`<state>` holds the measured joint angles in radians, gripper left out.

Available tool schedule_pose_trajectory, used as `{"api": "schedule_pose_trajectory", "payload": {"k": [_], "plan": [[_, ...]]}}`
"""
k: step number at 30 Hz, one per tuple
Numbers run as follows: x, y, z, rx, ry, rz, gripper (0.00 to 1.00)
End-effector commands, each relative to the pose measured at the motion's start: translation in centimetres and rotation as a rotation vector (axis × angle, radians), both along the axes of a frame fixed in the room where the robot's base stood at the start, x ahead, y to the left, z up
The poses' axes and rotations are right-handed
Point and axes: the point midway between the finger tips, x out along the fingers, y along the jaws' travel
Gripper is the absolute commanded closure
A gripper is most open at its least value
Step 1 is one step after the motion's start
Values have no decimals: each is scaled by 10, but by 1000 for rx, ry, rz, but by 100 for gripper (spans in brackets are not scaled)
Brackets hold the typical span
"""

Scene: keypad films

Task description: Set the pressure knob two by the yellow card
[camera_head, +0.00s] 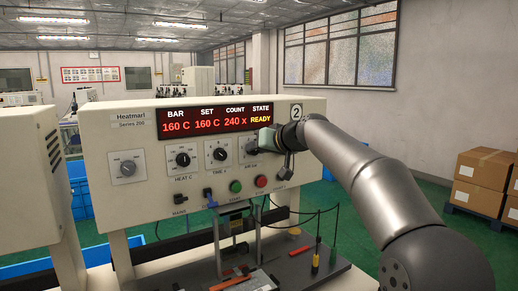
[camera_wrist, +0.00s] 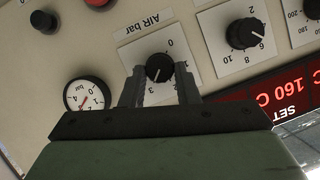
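The pressure knob, a black knob on a white AIR bar plate, is seen upside down in the wrist view (camera_wrist: 158,66). Its white mark points roughly toward the 3. My gripper (camera_wrist: 160,72) has one finger on each side of the knob, with gaps that seem to show. I cannot tell its exact depth from the panel. In the head view my gripper (camera_head: 270,141) is at the right part of the panel, partly covering the AIR plate (camera_head: 248,156). The panel bears a round number 2 (camera_head: 296,110). I cannot make out a yellow card.
A round gauge (camera_wrist: 86,94) with a red needle sits beside the AIR plate. The TIME knob (camera_head: 218,154) and HEAT knob (camera_head: 183,159) are to the left. A green button (camera_head: 235,186) and red button (camera_head: 261,181) are below. The display (camera_head: 205,121) reads READY.

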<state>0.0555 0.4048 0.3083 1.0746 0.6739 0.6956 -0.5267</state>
Motion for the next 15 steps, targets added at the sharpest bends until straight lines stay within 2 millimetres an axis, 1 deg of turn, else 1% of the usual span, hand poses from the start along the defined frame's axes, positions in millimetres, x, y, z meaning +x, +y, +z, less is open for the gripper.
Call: {"api": "schedule_pose_trajectory", "payload": {"k": [1,2,11,15], "plan": [[0,0,-1,-1,1,0,57],[0,0,-1,-1,1,0,52],[-1,-1,0,-1,-1,-1,52],[-9,-10,4,-1,-2,-3,52]]}}
